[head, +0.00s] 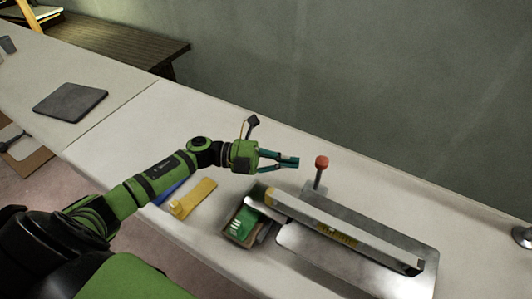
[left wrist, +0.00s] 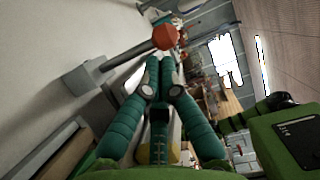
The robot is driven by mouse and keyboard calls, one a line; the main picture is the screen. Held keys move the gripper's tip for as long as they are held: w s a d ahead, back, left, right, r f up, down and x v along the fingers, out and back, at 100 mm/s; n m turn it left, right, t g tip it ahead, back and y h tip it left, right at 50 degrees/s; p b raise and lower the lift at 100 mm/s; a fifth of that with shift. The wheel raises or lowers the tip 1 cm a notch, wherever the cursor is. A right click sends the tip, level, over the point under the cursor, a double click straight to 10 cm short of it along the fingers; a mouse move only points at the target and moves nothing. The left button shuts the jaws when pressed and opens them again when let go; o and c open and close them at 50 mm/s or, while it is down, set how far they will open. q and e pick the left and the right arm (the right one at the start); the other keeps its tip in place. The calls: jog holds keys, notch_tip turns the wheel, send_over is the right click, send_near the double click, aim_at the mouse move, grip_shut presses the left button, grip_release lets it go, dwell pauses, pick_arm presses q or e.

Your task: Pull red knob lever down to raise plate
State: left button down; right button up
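The red knob (head: 322,162) tops a grey lever (head: 318,180) that stands nearly upright at the back left end of a metal device. A long metal bar with a yellow label (head: 337,232) runs along the device, above a flat grey metal plate (head: 310,258). My left gripper (head: 297,162) is left of the knob at about its height, with a small gap between them. Its teal fingers are together and hold nothing. In the left wrist view the red knob (left wrist: 165,38) shows just beyond the fingertips (left wrist: 161,62). My right gripper is not in view.
A small box with a green item (head: 243,223) stands left of the device. A yellow piece (head: 193,198) and a blue one (head: 172,190) lie under my left arm. A dark square pad (head: 70,102) lies far left. The white bench (head: 400,205) is clear behind the device.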

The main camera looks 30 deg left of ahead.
aim_at(319, 175)
pick_arm(q)
jog(key=shift+p+x, duration=0.35)
jog(key=shift+x, duration=1.3)
